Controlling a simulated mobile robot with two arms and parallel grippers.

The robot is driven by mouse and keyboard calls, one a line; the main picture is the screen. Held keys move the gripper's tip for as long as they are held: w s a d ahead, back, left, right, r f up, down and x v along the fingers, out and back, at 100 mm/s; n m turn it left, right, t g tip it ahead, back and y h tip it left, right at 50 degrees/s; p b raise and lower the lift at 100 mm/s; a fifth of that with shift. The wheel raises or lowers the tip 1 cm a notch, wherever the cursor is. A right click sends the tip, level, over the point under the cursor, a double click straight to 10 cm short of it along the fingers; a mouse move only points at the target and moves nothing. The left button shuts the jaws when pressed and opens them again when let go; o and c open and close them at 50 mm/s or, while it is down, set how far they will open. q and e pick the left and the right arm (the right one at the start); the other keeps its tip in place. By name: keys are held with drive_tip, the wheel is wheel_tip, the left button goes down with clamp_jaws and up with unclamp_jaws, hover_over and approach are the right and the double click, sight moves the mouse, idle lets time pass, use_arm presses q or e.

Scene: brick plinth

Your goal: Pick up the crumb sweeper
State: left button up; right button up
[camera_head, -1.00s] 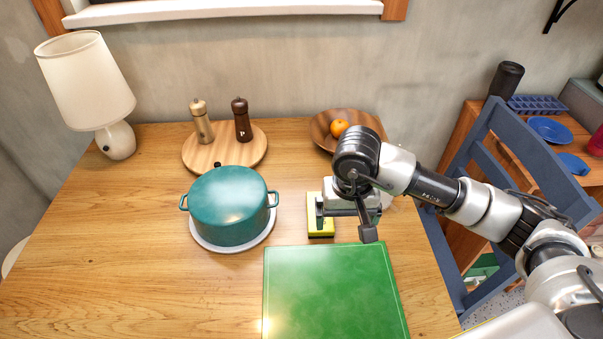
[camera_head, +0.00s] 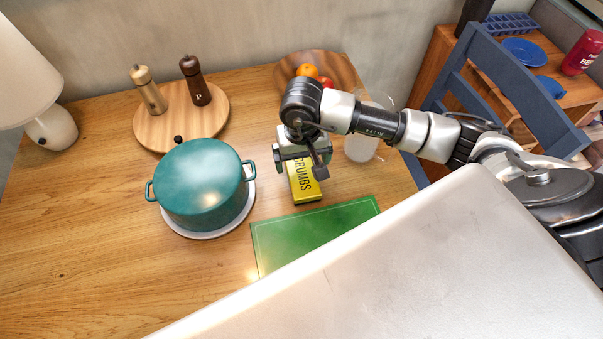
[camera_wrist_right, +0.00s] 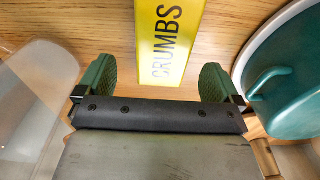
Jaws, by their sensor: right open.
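The crumb sweeper (camera_head: 304,187) is a yellow block lettered "CRUMBS" on the wooden table, between the teal pot and a clear vessel. My right gripper (camera_head: 298,163) is above its far part and hides some of it. In the right wrist view, the sweeper (camera_wrist_right: 167,45) runs between the two green finger pads of the open gripper (camera_wrist_right: 156,80). There is a gap on each side, and neither pad appears to touch it. The height gap between fingers and sweeper is hard to judge. My left gripper is not in view.
The teal pot (camera_head: 200,187) stands close left of the sweeper, and the clear vessel (camera_head: 362,147) close right. A green board (camera_head: 290,240) lies in front. A wooden fruit bowl (camera_head: 340,70) and a round board (camera_head: 160,128) with two mills stand behind.

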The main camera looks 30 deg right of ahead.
sight(301, 169)
drive_tip(key=f, duration=0.4)
drive_tip(key=shift+a, duration=0.2)
drive_tip(key=c, duration=1.1)
